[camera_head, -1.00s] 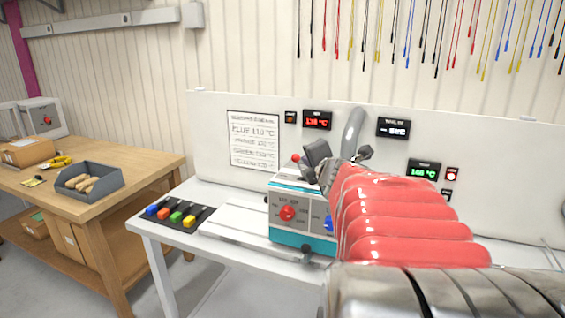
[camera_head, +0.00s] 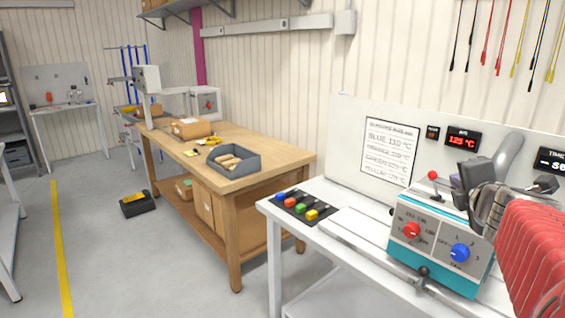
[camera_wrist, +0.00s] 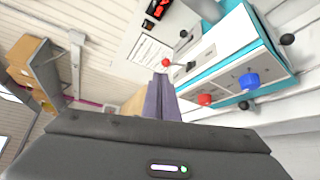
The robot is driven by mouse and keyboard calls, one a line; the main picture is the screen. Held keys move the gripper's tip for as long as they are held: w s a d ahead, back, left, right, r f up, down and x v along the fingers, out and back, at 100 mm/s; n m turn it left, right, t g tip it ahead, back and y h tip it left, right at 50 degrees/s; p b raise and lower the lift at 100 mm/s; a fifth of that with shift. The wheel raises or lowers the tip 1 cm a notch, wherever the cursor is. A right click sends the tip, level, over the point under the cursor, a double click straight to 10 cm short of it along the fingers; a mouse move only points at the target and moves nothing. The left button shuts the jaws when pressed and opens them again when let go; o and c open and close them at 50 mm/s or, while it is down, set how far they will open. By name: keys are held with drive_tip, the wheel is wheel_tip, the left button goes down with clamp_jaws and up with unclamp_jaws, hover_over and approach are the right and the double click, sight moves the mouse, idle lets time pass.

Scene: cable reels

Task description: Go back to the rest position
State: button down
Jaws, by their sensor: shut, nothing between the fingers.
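My gripper (camera_head: 457,186) is at the right of the head view, above the white and teal machine (camera_head: 433,272). My red ribbed arm sleeve comes in from the right edge. In the wrist view the two purple-grey fingers (camera_wrist: 162,98) are together with nothing between them. The machine also shows in the wrist view (camera_wrist: 222,57), with a red knob (camera_wrist: 205,99), a blue knob (camera_wrist: 249,81) and a small red-tipped lever (camera_wrist: 166,63). The fingers look apart from the machine, though the exact gap is hard to judge.
A white bench (camera_head: 330,243) holds the machine and a strip of coloured buttons (camera_head: 297,208). A wooden table (camera_head: 268,180) with a grey bin (camera_head: 255,157) stands to the left. Open floor with a yellow line (camera_head: 62,250) lies farther left. A black case (camera_head: 137,204) sits on the floor.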

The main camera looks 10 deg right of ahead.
drive_tip(key=s+a+f+m+g+y, duration=0.2)
drive_tip(key=s+a+f+m, duration=0.3)
drive_tip(key=a, duration=0.6)
drive_tip(key=s+a+f+m+g+y, duration=0.3)
drive_tip(key=s+a+f+m, duration=0.2)
drive_tip(key=a+f, duration=0.3)
drive_tip(key=s+a+f+m+g+y, duration=0.2)
drive_tip(key=s+a+f+m, duration=0.3)
drive_tip(key=a, duration=1)
drive_tip(key=shift+a+f+m+g, duration=0.3)
drive_tip(key=shift+f+m, duration=0.4)
drive_tip(key=shift+f, duration=0.15)
